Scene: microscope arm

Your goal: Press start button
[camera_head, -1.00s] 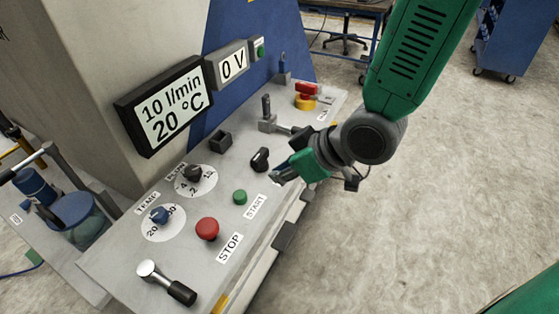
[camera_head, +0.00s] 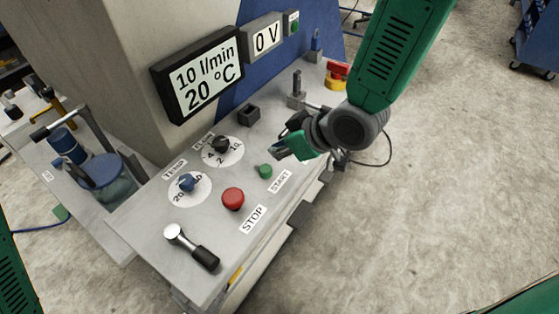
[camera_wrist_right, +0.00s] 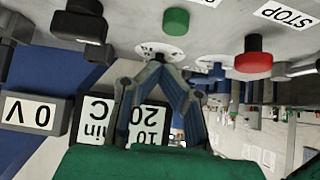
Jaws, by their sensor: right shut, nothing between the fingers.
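The green start button (camera_head: 265,171) sits on the sloped grey panel (camera_head: 225,262), beside its START label (camera_head: 280,181). It also shows in the right wrist view (camera_wrist_right: 176,21), at the top middle. My right gripper (camera_head: 274,150) is just above and behind the button in the head view, apart from it. Its fingertips meet in the right wrist view (camera_wrist_right: 160,62), with nothing between them. The red stop button (camera_head: 233,198) is left of and nearer than the start button. My left gripper is not in view.
Two dials, TEMP (camera_head: 187,183) and flow (camera_head: 221,145), lie left of the start button. A lever with a black grip (camera_head: 206,258) is at the panel's near end. A display (camera_head: 197,88) reads 10 l/min and 20 °C. A red and yellow switch (camera_head: 337,75) is at the far end.

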